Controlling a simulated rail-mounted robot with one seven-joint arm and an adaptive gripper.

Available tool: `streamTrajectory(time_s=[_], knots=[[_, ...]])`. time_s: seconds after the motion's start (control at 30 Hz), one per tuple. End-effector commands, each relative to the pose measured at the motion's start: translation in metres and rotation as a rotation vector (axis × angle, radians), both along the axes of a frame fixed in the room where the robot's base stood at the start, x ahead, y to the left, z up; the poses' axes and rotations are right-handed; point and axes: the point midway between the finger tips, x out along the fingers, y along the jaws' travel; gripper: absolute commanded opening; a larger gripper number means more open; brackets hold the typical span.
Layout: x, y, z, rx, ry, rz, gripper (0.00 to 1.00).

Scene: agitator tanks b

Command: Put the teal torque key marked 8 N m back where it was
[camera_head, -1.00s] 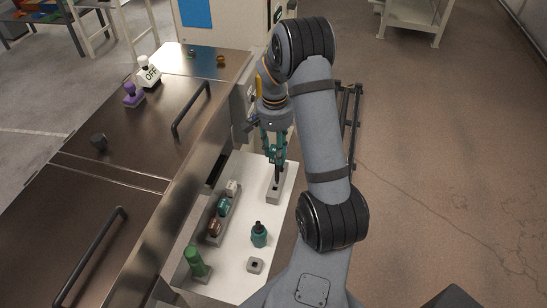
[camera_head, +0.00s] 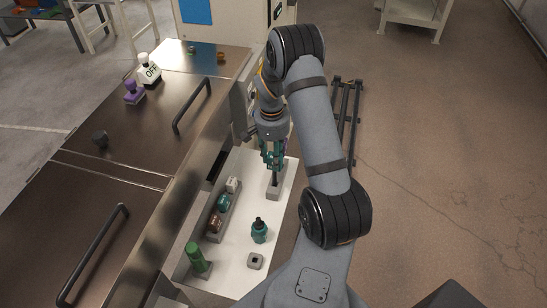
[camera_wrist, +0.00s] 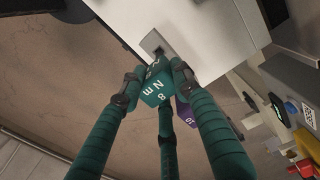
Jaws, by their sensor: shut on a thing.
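My gripper (camera_head: 271,160) is shut on the teal torque key (camera_wrist: 155,88), whose face reads 8 and N m in the wrist view. A dark shaft runs down from the gripper towards a long grey block (camera_head: 274,190) on the white surface. The block also shows in the wrist view (camera_wrist: 151,41), with a dark spot near the key's far end. I cannot tell whether the shaft tip is inside the block. A purple piece marked 10 (camera_wrist: 185,113) shows behind the fingers.
A grey rack (camera_head: 208,235) left of the block holds white, teal and brown pieces. A teal piece with a black top (camera_head: 259,231), a green piece (camera_head: 196,257) and a small grey socket block (camera_head: 255,261) stand nearer. A steel cabinet (camera_head: 150,150) borders the left.

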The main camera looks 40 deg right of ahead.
Motion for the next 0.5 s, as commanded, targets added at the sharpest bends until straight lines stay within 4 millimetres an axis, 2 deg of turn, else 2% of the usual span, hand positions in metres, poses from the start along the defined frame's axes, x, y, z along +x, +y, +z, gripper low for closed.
streamTrajectory(time_s=[0.3,0.33,0.5], knots=[[0.0000,-0.0002,-0.0054,-0.001,-0.001,0.000,0.00],[-0.0002,-0.0001,-0.0056,0.000,0.000,0.000,0.32],[-0.0002,-0.0001,-0.0055,0.000,0.000,0.000,0.42]])
